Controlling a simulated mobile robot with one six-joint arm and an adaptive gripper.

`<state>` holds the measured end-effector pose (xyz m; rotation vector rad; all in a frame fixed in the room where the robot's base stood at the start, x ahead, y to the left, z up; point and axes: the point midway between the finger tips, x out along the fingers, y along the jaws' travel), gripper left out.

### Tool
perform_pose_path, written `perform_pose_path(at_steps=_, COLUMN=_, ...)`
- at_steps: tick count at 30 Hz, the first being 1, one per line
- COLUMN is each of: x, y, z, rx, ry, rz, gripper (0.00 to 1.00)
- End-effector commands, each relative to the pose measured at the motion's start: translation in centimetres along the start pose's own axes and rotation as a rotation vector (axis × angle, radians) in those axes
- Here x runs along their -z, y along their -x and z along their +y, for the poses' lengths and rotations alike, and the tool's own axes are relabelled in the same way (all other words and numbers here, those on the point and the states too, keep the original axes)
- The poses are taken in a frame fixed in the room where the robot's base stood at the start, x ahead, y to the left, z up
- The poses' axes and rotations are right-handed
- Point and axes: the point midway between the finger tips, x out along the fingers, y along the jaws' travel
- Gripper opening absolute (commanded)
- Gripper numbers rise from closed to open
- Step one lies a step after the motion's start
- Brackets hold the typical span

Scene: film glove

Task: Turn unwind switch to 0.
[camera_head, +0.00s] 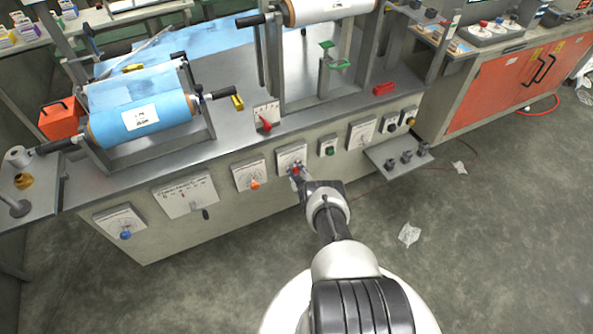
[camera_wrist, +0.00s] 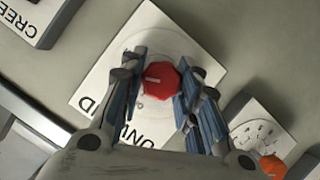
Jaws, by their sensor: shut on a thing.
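The unwind switch is a red faceted knob (camera_wrist: 161,80) on a white square plate (camera_wrist: 92,92) in the wrist view. Part of the word UNWIND shows upside down on the plate. A short pale mark on the knob points toward the left of the wrist view. My gripper (camera_wrist: 160,66) is shut on the knob, one finger on each side. In the head view, the red knob (camera_head: 295,170) is at the front panel, with my gripper (camera_head: 299,174) on it. The fingers cover parts of the plate, and the dial numbers are too faint to read.
An orange knob (camera_head: 255,185) on its own dial sits just left of the unwind switch in the head view. A green button (camera_head: 329,150) is to its right. A small shelf (camera_head: 389,161) juts out farther right. The floor before the panel is mostly clear.

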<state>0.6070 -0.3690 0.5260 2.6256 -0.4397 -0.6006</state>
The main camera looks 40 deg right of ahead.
Motion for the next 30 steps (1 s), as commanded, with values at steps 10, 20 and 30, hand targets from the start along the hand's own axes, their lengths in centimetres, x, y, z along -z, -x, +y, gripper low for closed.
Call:
perform_pose_path(at_steps=10, x=-0.05, y=0.02, z=-0.13, rx=-0.06, ry=0.147, rz=0.0, gripper=0.06)
perform_pose_path(at_steps=20, x=-0.03, y=0.01, z=-0.09, rx=-0.072, ry=0.178, rz=0.0, gripper=0.06)
perform_pose_path(at_steps=30, x=-0.03, y=0.01, z=-0.08, rx=-0.072, ry=0.176, rz=0.0, gripper=0.37)
